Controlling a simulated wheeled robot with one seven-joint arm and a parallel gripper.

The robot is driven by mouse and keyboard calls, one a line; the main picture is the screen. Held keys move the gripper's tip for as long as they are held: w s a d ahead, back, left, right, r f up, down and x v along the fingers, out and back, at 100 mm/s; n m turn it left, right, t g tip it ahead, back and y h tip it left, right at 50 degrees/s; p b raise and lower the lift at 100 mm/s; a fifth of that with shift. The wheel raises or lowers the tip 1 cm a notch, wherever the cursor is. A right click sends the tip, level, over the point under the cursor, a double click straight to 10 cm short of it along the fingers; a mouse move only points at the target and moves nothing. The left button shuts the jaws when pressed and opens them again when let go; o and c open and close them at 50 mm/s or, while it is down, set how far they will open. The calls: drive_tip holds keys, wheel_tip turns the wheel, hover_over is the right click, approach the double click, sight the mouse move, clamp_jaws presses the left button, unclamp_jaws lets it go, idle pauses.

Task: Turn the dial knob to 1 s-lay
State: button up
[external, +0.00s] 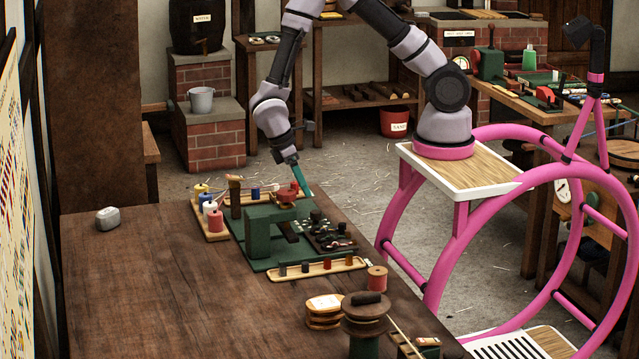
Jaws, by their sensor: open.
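My gripper (306,193) has teal fingers and points down over the back of the green machine (258,236) on the wooden bench. It is open. Its tips are close to the small reddish parts at the machine's back; I cannot tell whether they touch. Dark small fittings (325,232) sit on the right half of the machine's base. I cannot make out the dial knob or its markings at this size; it may be among these parts or hidden behind the green upright or my gripper.
A wooden tray of coloured spools (213,224) stands left of the machine. A tray of small pegs (318,269) lies in front. A dark reel (366,318) and stacked discs (324,309) are nearer. A grey lump (108,218) lies left. The bench's left middle is clear.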

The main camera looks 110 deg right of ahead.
drive_tip(key=shift+v, duration=1.3)
drive_tip(key=s+a+r+m+t, duration=0.1)
drive_tip(key=a+r+t, duration=0.15)
drive_tip(key=r, duration=0.85)
drive_tip(key=s+a+r+m+t, duration=0.1)
drive_tip(key=s+r+t, duration=0.15)
drive_tip(key=r, duration=0.95)
drive_tip(key=s+a+r+t, duration=0.2)
drive_tip(key=s+r+t, duration=0.1)
drive_tip(key=s+r, duration=0.3)
drive_tip(key=s+a+r+m+t+y, duration=0.1)
drive_tip(key=s+a+r+t, duration=0.2)
drive_tip(key=s+r, duration=0.3)
drive_tip(key=shift+a+r+t+y, duration=0.3)
drive_tip(key=shift+a+r, duration=0.05)
drive_tip(key=shift+r, duration=0.5)
